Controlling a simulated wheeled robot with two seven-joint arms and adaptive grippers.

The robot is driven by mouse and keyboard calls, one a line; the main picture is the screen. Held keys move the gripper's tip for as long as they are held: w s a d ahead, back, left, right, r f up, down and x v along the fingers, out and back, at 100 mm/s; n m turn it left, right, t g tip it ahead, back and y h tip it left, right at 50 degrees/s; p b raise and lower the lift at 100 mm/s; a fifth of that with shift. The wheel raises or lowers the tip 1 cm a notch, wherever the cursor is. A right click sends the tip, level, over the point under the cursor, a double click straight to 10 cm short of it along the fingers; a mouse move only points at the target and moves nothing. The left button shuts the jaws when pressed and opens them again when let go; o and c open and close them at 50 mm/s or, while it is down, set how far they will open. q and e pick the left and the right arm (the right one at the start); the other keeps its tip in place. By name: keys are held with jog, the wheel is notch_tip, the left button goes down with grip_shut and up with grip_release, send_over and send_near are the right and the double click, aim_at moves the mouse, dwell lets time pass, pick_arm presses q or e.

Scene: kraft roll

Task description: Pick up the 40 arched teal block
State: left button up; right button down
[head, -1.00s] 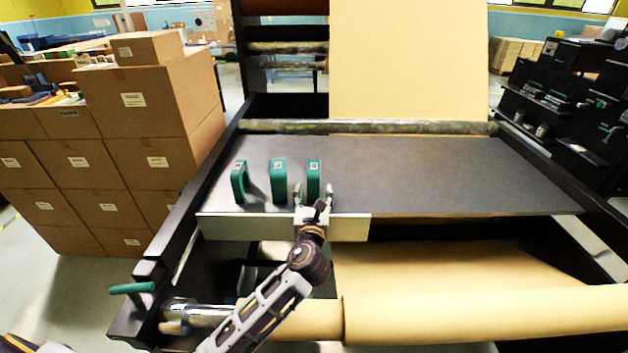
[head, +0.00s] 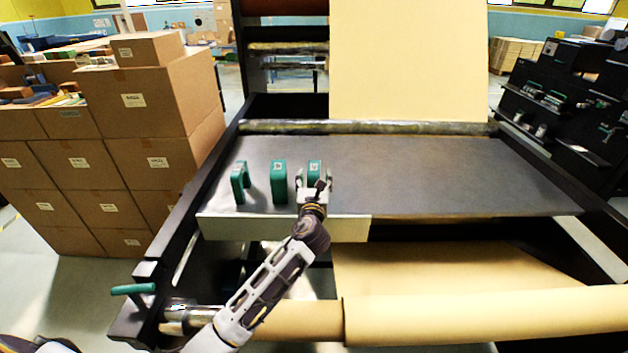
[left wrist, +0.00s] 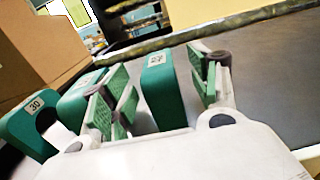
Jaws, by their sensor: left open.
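Three teal blocks stand upright in a row on the grey metal plate of the machine. The left block (head: 240,182) shows an arch opening, and its label reads 30 in the left wrist view (left wrist: 28,122). The middle block (head: 279,182) stands beside it. The right block (head: 314,167) also shows in the left wrist view (left wrist: 161,90); its label is too blurred to read surely. My left gripper (head: 314,182) is open, with one green-padded finger on each side of the right block. A gap shows on both sides. My right gripper is not in view.
The dark plate (head: 440,175) right of the blocks is clear. A roller (head: 370,127) runs behind it, and a kraft paper roll (head: 480,314) lies in front and below. Stacked cartons (head: 150,110) stand at the left. A teal-handled lever (head: 133,289) sits front left.

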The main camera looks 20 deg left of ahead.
aim_at(314, 167)
pick_arm(q)
jog(key=shift+w, duration=0.35)
jog(key=shift+w+a, duration=0.1)
jog(key=shift+x, duration=2.5)
jog(key=shift+a+f, duration=0.15)
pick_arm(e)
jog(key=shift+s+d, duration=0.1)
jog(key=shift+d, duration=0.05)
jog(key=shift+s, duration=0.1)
